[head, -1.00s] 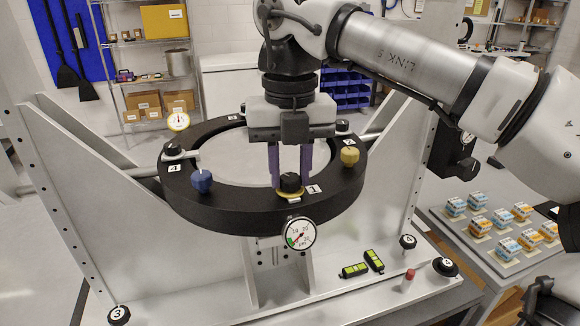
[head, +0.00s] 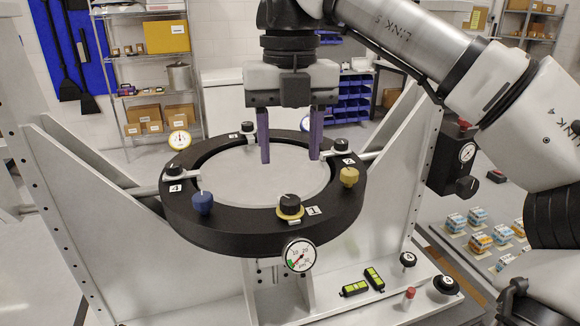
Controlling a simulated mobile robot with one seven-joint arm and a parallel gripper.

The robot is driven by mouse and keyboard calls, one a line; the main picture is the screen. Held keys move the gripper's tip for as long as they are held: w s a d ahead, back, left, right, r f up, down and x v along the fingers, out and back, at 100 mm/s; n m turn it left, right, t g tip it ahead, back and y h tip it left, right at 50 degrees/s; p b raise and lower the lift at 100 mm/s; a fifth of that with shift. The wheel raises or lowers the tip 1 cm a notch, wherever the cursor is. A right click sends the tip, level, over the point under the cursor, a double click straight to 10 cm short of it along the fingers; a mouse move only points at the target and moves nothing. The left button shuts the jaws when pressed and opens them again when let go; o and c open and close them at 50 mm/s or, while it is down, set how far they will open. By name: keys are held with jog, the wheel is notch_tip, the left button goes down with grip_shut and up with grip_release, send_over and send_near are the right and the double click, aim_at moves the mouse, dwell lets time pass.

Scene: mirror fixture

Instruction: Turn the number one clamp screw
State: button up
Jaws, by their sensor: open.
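The number one clamp screw is a black knob (head: 290,204) on a yellow base, at the front of the black ring (head: 215,233). A "1" label (head: 313,211) sits to its right, and a round dial gauge (head: 299,255) is mounted just below on the ring's outer side. My gripper (head: 289,159) is open and empty, its two purple fingers spread apart. The fingertips show above the knob in the picture, clear of it, in front of the pale mirror disc (head: 240,178). Nothing hides the knob.
A blue knob (head: 202,203) and a yellow knob (head: 349,177) stand on the ring either side. Black clamp knobs sit near labels 4 (head: 174,173), 3 (head: 249,128) and 2 (head: 342,144). Two green-yellow levels (head: 374,279) and a red-topped piece (head: 409,293) are on the base.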

jog(key=shift+r+p, duration=1.65)
jog(key=shift+r, duration=0.55)
